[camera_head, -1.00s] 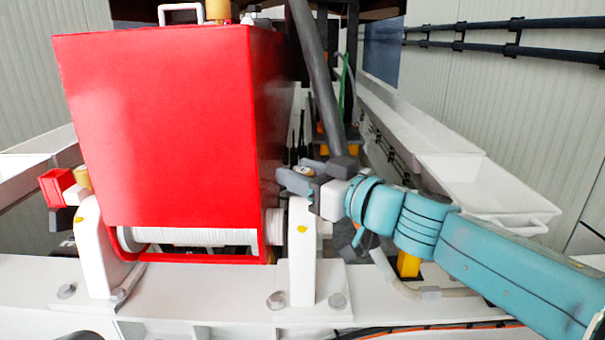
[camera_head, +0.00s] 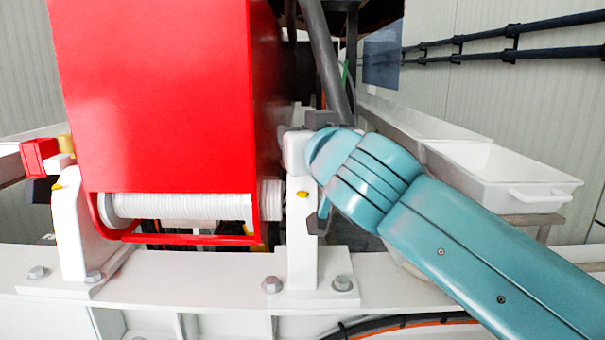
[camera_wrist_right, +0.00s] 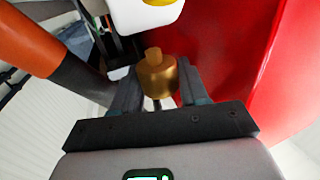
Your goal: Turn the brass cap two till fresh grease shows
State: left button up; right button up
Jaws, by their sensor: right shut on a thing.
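The brass cap (camera_wrist_right: 157,80) is a small gold cylinder with a narrower stub on its end, in the middle of the right wrist view. My right gripper (camera_wrist_right: 158,68) is shut on it, with one dark finger at each side. In the head view my teal right wrist reaches to the top of the right white post (camera_head: 301,235) and hides the fingers and the held cap. Another brass-coloured piece (camera_head: 66,143) shows at the far left, beside a small red block (camera_head: 39,158). My left gripper is not in view.
A large red housing (camera_head: 155,95) stands close to the left of my right wrist. A white roller (camera_head: 180,207) runs under it. A dark slanting pipe (camera_head: 325,60) rises just behind. White trays (camera_head: 500,175) lie to the right. A black and orange cable (camera_head: 400,326) runs along the front.

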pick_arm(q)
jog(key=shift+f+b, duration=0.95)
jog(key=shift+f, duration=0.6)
pick_arm(e)
jog(key=shift+m+t+h, duration=0.3)
jog(key=shift+m+h, duration=0.7)
jog(key=shift+h, duration=0.5)
jog(key=shift+r, duration=0.1)
jog(key=o, duration=0.9)
jog(key=shift+o, duration=0.2)
